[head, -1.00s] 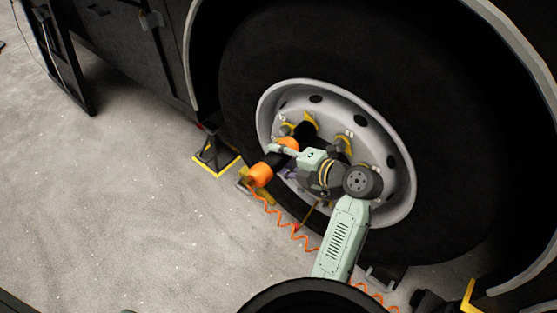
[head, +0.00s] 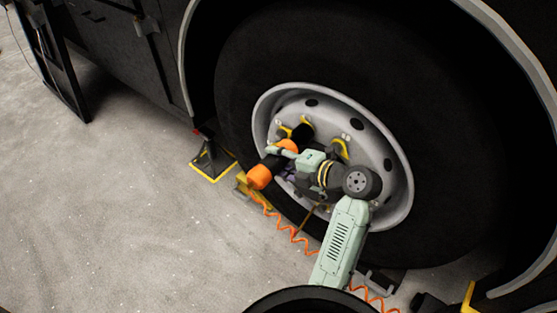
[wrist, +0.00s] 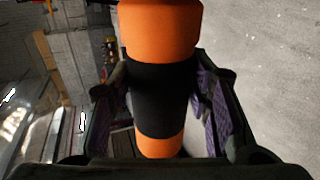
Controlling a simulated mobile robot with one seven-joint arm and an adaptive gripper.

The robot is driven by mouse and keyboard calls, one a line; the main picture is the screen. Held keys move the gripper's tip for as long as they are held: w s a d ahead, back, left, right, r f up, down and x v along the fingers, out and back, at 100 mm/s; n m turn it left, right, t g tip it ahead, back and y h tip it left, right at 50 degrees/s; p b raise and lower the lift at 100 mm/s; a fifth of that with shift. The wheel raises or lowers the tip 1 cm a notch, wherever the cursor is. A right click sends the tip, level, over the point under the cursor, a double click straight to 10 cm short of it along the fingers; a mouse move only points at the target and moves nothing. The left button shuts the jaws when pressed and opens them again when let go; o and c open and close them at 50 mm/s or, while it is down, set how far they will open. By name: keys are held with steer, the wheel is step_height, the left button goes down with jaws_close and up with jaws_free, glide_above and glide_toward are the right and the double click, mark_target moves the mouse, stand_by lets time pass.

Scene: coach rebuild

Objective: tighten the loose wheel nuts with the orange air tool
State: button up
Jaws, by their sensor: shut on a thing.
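The orange air tool (head: 258,177) has a black middle and lies across the lower left of the wheel's hub. Its inner end points towards the hub, close to the nuts; I cannot tell whether it touches one. My gripper (head: 284,171) is shut around the tool's black middle. In the wrist view my gripper (wrist: 165,95) has purple pads on both sides of the tool (wrist: 160,28). Wheel nuts with yellow pointers (head: 341,148) show on the pale rim (head: 384,205). My arm hides the lower and right nuts. Which nuts are loose cannot be seen.
The coach's black tyre (head: 430,130) and wheel arch surround the rim closely. A black and yellow stand (head: 211,160) is on the floor left of the wheel. A coiled orange hose (head: 298,236) hangs below the tool. The grey floor (head: 120,215) at left is open.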

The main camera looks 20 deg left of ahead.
mark_target(267, 178)
steer(key=shift+w+d+r+b, duration=0.1)
steer(key=shift+w+d+b, duration=0.05)
steer(key=shift+w+b, duration=0.25)
jaws_close()
steer(key=shift+w+d+b, duration=0.1)
steer(key=shift+w+b, duration=0.05)
steer(key=shift+b, duration=1)
stand_by(3.5)
steer(key=shift+s+a+b, duration=0.4)
steer(key=shift+s+b, duration=0.05)
steer(key=shift+s, duration=0.6)
steer(key=shift+s+a+b, duration=0.45)
steer(key=shift+s+b, duration=0.05)
steer(key=shift+s, duration=0.6)
steer(key=shift+s+a+b, duration=0.4)
steer(key=shift+s+b, duration=0.05)
steer(key=shift+s, duration=0.6)
steer(key=shift+s+a, duration=0.1)
steer(key=shift+s, duration=0.3)
steer(key=shift+r, duration=0.15)
